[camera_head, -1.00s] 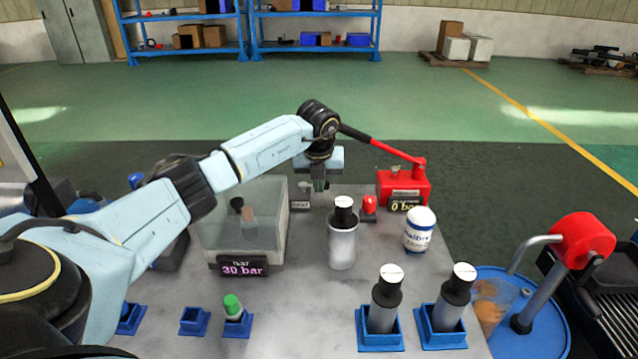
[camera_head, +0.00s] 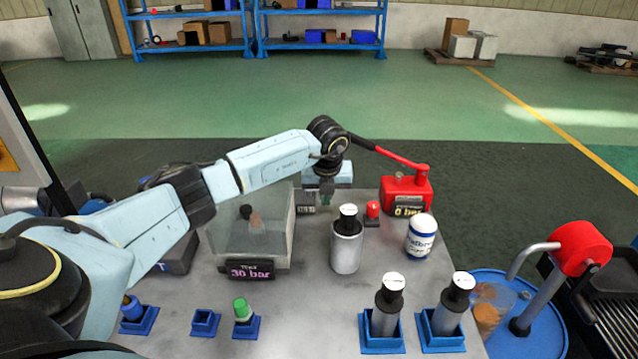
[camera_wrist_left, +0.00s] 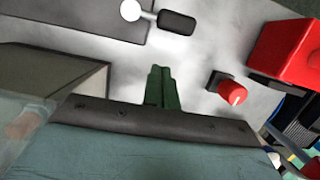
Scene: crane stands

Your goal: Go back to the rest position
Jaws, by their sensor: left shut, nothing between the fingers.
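My left arm reaches in from the left across the table. My left gripper (camera_head: 326,188) is above the back of the table, between the clear tank and the red pump. In the left wrist view its green fingers (camera_wrist_left: 161,88) are together with nothing between them. Bare table surface shows around the fingertips. My right gripper is not in view.
A clear tank (camera_head: 225,245) reading 30 bar stands left; a red pump (camera_head: 405,192) reading 0 bar stands back right. Blue holders (camera_head: 380,345) line the front.

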